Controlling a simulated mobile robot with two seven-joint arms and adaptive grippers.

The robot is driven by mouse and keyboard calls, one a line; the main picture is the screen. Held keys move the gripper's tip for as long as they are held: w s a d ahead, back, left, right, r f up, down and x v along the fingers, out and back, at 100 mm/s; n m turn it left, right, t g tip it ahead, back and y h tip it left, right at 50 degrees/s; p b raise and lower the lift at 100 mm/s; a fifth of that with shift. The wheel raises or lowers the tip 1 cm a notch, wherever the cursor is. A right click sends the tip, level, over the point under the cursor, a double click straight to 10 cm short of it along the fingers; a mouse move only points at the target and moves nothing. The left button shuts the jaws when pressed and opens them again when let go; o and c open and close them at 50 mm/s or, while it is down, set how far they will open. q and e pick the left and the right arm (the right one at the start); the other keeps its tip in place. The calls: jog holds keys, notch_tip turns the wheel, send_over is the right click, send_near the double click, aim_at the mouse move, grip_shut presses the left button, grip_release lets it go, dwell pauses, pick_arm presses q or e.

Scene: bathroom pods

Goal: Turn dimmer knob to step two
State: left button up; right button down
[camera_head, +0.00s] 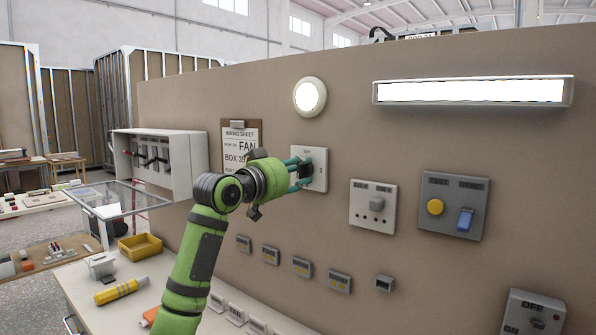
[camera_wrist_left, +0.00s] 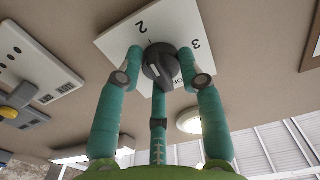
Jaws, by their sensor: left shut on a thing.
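The white dimmer plate (camera_head: 321,160) is fixed on the beige wall panel. In the left wrist view the plate (camera_wrist_left: 196,25) shows a 2 and a 3 around the dark grey dimmer knob (camera_wrist_left: 160,62). My green left gripper (camera_head: 302,171) reaches the plate from the left. Its teal fingers (camera_wrist_left: 166,72) are closed around the knob and hide part of the plate's lettering. The knob has a pale mark on its face, but I cannot tell for certain which step it points to. My right gripper is not in view.
A round lamp (camera_head: 309,96) and a bar lamp (camera_head: 470,91) glow above. Right of the dimmer are a grey-knob plate (camera_head: 362,209) and a plate with a yellow button and blue switch (camera_head: 454,190). An open switch box (camera_head: 182,165) and a clipboard (camera_head: 238,134) are left.

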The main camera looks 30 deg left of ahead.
pick_arm(q)
jog(key=shift+w+d+f, duration=0.1)
jog(key=shift+f, duration=0.4)
jog(key=o, duration=1.1)
jog(key=shift+o, duration=0.2)
jog(key=shift+r, duration=0.25)
jog(key=shift+s, duration=0.6)
jog(key=s+a, duration=0.1)
jog(key=s, duration=0.9)
jog(key=shift+s, duration=0.4)
